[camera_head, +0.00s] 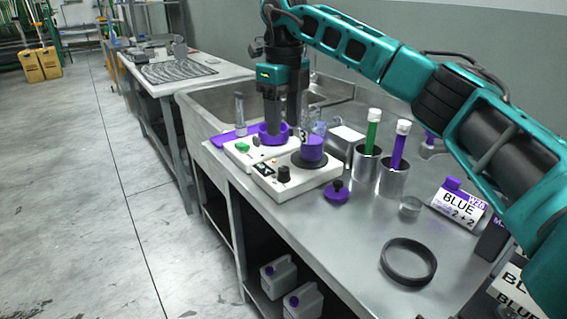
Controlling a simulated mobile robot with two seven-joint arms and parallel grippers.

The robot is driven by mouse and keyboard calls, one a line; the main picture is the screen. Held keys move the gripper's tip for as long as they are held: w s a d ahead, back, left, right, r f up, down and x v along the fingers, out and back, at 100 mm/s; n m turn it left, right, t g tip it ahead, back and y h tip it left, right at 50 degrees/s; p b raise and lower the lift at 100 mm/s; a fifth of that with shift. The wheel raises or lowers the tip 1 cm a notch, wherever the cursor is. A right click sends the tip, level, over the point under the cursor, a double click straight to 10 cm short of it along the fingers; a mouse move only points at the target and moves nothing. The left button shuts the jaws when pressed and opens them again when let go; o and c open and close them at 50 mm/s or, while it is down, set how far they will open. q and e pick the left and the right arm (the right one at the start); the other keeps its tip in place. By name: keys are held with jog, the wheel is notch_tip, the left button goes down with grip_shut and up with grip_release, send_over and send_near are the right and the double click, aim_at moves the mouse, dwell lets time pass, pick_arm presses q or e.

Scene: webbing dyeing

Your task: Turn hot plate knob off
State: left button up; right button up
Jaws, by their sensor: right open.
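Two white hot plates stand side by side on the steel counter. The nearer hot plate (322,180) has a black knob (284,174) and a small display on its front. A beaker of purple liquid (312,150) stands on its dark round top. The farther hot plate (236,160) has a green spot and a small dark knob (257,141) on its front, with a purple round vessel (266,137) on it. My right gripper (284,126) points down, open, its fingers at the purple vessel and behind the nearer knob. Whether it touches the vessel is unclear. My left gripper is out of view.
Two metal cups (366,166) hold green and purple tubes. A sink (215,98) is behind. The counter front is partly clear.

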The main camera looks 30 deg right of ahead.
aim_at(284, 168)
notch_tip(284, 168, down, 11)
jog(key=shift+f+b, duration=0.1)
jog(key=shift+b, duration=0.6)
jog(key=shift+c, duration=0.3)
grip_shut()
